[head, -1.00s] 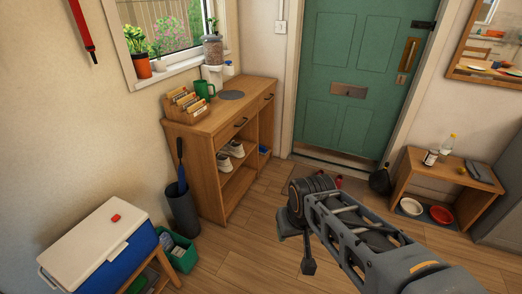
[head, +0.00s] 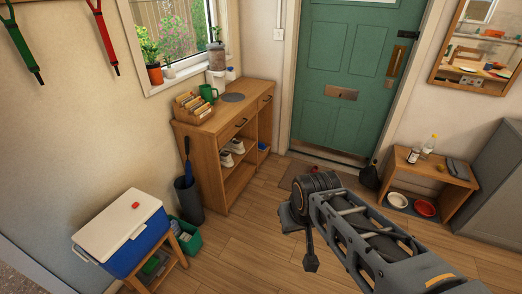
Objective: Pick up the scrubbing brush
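I cannot make out a scrubbing brush for certain in the head view. My arm reaches in from the lower right, and my gripper (head: 300,240) is at its far end, above the wooden floor. The gripper is small and dark here, and I cannot tell whether its fingers are open or shut. No held object can be made out. A blue handle (head: 187,150) stands up out of a dark bin (head: 189,203) beside the wooden cabinet; what it belongs to is hidden.
A blue cooler with a white lid (head: 120,225) sits on a wooden stool at lower left, with a green box (head: 187,238) beside it. The wooden cabinet (head: 203,160) stands under the window. A low shelf (head: 459,201) with bowls stands right of the green door (head: 345,70). Open floor lies between.

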